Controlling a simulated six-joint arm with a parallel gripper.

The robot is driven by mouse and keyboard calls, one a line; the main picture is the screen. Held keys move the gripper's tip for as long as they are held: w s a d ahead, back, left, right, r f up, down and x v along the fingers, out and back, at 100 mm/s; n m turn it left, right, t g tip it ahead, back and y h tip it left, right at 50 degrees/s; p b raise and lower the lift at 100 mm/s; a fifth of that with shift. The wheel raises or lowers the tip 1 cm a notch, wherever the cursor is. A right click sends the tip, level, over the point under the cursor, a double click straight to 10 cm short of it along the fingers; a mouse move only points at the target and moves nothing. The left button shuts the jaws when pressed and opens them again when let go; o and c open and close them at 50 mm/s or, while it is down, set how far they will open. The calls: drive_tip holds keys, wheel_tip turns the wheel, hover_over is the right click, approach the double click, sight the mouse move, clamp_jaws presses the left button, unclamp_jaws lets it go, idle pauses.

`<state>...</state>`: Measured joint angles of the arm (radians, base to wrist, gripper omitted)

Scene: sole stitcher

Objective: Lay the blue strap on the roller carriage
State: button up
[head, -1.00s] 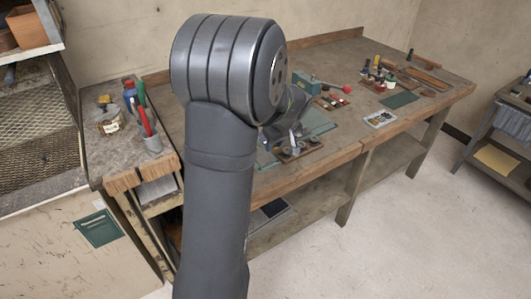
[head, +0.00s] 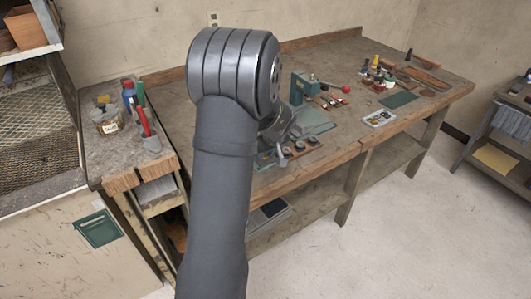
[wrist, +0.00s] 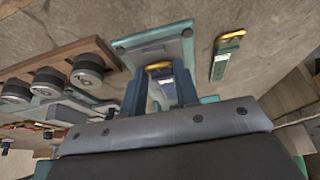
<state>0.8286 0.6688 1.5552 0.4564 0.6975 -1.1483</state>
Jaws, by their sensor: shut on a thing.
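In the wrist view, my gripper (wrist: 162,88) is shut on the blue strap (wrist: 162,84), which has a yellow end and shows between the two fingers. Its lower part is hidden by the gripper body. Beyond the fingers is a grey-green plate (wrist: 135,44) with a grey block on it; I cannot tell whether this is the roller carriage, or whether the strap touches it. In the head view, my wrist is low over the bench by the green stitcher (head: 301,88), and the fingers are mostly hidden behind my arm.
A green strap (wrist: 228,58) with a yellow end lies right of the plate in the wrist view. A wooden rack (wrist: 60,55) with several dark rollers or spools is at left.

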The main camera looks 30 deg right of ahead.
drive_tip(key=o, duration=1)
drive_tip(key=shift+c, duration=0.2)
drive_tip(key=v, duration=1.2)
drive_tip(key=shift+r, duration=0.2)
drive_tip(key=shift+w+f, duration=0.1)
drive_tip(key=shift+f, duration=0.05)
